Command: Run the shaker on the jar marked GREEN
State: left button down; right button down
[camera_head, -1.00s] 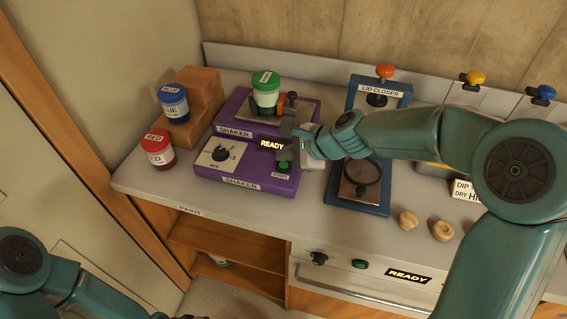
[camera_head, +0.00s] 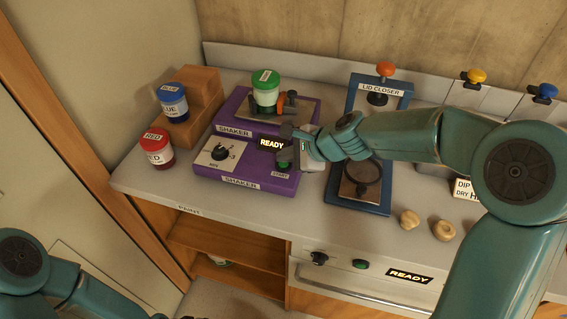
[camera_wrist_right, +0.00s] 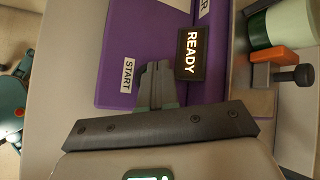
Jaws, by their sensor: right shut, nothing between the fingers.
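The jar with the green lid (camera_head: 265,89) stands upright on the rear plate of the purple shaker (camera_head: 247,177), beside an orange clamp piece with a dark knob. It also shows in the right wrist view (camera_wrist_right: 282,22). The shaker's display (camera_head: 271,144) reads READY, and its dial (camera_head: 219,153) is on the front panel. My right gripper (camera_head: 285,156) is shut and empty at the START button (camera_head: 284,165), partly covering it; contact cannot be told.
A blue jar (camera_head: 173,103) stands on a wooden step block (camera_head: 205,92); a red jar (camera_head: 157,150) stands on the bench left of the shaker. The lid closer (camera_head: 358,200) is right of the shaker. Two round knobs (camera_head: 409,220) lie near the front edge.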

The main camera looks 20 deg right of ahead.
aim_at(286, 165)
jog(key=shift+f+b, duration=0.45)
dwell(0.6)
jog(key=shift+r, duration=0.1)
jog(key=shift+r+p, duration=0.8)
jog(key=shift+p, duration=0.1)
notch_tip(286, 165, up, 5)
jog(key=p, duration=0.5)
jog(key=shift+r, duration=0.1)
